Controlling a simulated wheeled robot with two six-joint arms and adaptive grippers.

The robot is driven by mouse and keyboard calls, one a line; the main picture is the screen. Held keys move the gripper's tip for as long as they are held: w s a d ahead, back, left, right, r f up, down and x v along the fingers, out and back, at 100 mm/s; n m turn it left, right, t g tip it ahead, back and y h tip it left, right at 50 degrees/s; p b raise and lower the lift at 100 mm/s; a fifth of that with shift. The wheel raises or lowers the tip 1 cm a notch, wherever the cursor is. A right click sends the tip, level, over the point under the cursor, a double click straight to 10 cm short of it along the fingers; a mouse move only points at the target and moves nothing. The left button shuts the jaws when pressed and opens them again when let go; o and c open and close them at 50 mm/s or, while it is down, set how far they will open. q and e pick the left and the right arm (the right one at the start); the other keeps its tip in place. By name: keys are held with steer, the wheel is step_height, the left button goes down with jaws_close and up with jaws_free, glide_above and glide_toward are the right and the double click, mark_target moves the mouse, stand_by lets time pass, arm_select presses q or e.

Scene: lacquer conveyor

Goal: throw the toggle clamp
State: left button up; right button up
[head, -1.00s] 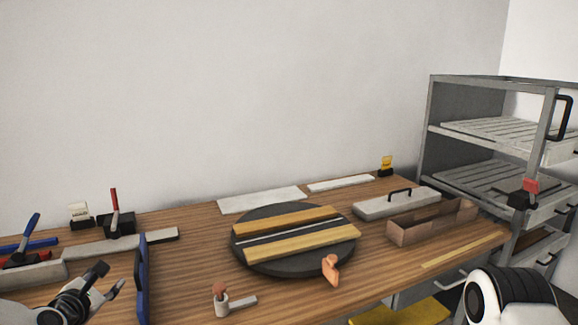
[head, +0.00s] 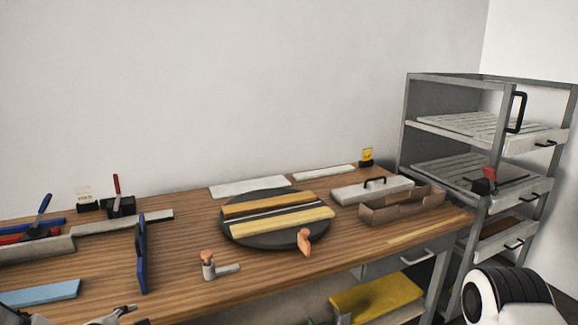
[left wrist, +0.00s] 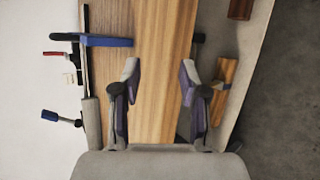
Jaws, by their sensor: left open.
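A toggle clamp with an upright red handle (head: 117,184) stands on a black base at the back left of the bench. A second one with a tilted blue handle (head: 43,207) stands further left. Both handles also show at the left of the left wrist view, the red one (left wrist: 53,53) and the blue one (left wrist: 50,115). A red-topped black device (head: 486,179) sits on the rack at the right. My left gripper (left wrist: 160,72) is open and empty above the bench; only its tip shows at the head view's bottom edge. My right gripper is out of view.
A blue upright plate (head: 141,255) stands near my left gripper. A dark round turntable (head: 275,238) carries wooden strips. A brown open box (head: 375,214) and a grey rack (head: 407,130) are on the right. A light blue bar (head: 40,293) lies front left.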

arm_select(q)
steer(key=s+d+f+m+g+p, duration=0.1)
steer(key=s+d+f+m+g, duration=0.2)
steer(key=s+d+f+m, duration=0.1)
steer(key=s+d+f+m+g+p, duration=0.1)
steer(key=s+d+f+m+g, duration=0.2)
steer(key=s+f+m, duration=0.4)
steer(key=s+d+f+m+g+h+p, duration=0.1)
steer(key=s+d+f+m, duration=0.4)
steer(key=s, duration=0.6)
steer(key=m+g+p, duration=0.1)
steer(key=m+g, duration=0.1)
steer(key=shift+s+d+f+g, duration=0.3)
steer(key=shift+d, duration=0.05)
steer(key=s+m, duration=0.1)
steer(key=s, duration=0.1)
steer(key=s+d+f+m+g, duration=0.1)
steer(key=s, duration=0.1)
steer(key=s+m, duration=0.1)
steer(key=s, duration=0.1)
steer(key=shift+s+d+f+m+g, duration=0.1)
steer(key=shift+d+f+m+g, duration=0.2)
steer(key=shift+g, duration=0.1)
steer(key=c, duration=0.3)
steer(key=shift+s, duration=0.35)
jaws_close()
steer(key=shift+w+a+f, duration=0.1)
steer(key=shift+f, duration=0.05)
